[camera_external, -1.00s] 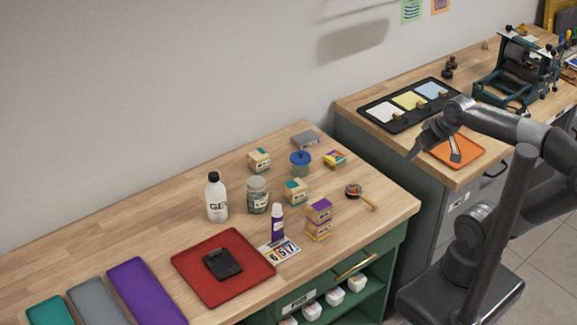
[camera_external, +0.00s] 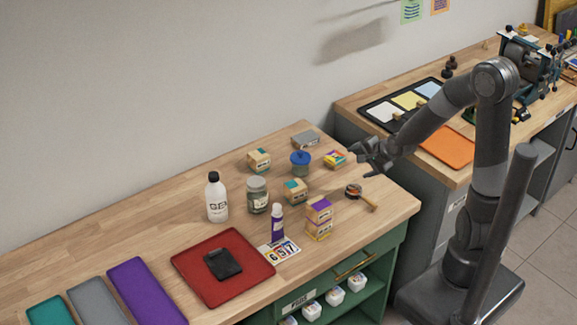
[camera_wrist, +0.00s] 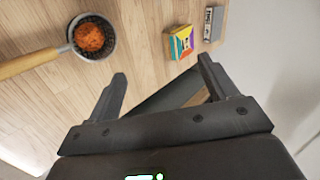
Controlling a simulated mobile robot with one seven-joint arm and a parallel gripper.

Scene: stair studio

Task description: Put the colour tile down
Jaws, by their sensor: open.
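My gripper (camera_external: 361,160) is open above the right end of the front bench, and nothing shows between its fingers in the wrist view (camera_wrist: 162,72). A small block with a multicoloured top (camera_external: 335,158) stands on the bench just left of the fingers; it also shows beyond the fingertips in the wrist view (camera_wrist: 181,42). I cannot tell if this block is the colour tile. Flat white (camera_external: 384,112), yellow (camera_external: 407,101) and blue (camera_external: 428,89) squares lie in a black tray on the back bench. An orange mat (camera_external: 447,147) lies bare near that tray.
A round dish with orange contents (camera_wrist: 90,37) and a wooden handle lies near the fingers. A grey block (camera_external: 306,139), jars, a white bottle (camera_external: 216,198) and several small blocks crowd the front bench. A red mat (camera_external: 195,262) holds a dark flat object. A gap separates the benches.

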